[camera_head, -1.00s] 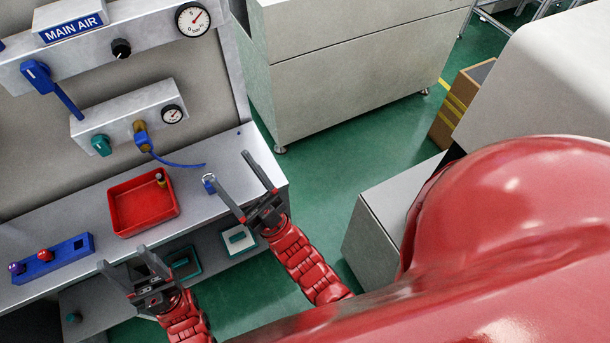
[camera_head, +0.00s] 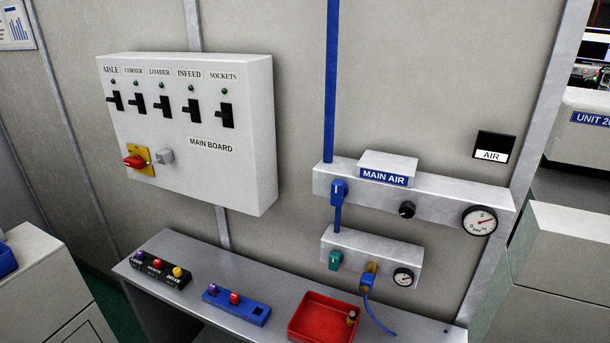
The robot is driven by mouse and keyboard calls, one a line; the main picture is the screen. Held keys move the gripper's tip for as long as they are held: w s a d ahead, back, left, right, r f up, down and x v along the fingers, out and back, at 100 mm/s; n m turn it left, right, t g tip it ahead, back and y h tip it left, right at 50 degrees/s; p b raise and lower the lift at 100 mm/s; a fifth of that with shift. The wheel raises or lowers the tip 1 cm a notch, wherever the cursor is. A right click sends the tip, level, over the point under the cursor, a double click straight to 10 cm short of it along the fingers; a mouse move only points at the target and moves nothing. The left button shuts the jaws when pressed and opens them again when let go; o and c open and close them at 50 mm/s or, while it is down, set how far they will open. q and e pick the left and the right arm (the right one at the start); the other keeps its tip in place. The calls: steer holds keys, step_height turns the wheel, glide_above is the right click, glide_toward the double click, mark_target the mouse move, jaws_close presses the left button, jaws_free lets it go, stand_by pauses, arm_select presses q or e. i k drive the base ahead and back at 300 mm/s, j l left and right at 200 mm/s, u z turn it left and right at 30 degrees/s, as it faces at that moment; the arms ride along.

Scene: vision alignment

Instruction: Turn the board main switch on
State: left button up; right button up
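The main board (camera_head: 190,130) is a light grey box on the wall at the left. Its main switch (camera_head: 136,161) is a red rotary handle on a yellow plate, at the lower left of the box; the handle lies roughly level. A small grey block (camera_head: 164,157) sits just right of the yellow plate. Above is a row of several black breaker switches (camera_head: 163,107) labelled AISLE, CORNER, LOADER, INFEED and SOCKETS, with small dark green lamps over them. Neither of my grippers shows in the present view.
A grey bench (camera_head: 195,265) runs below the board. On it are a black button box (camera_head: 160,272), a blue button box (camera_head: 236,305) and a red tray (camera_head: 322,318). The MAIN AIR unit (camera_head: 412,197) is on the wall to the right. A grey cabinet (camera_head: 45,290) stands at the left.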

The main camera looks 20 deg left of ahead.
mark_target(136, 162)
steer(key=u, duration=1.7)
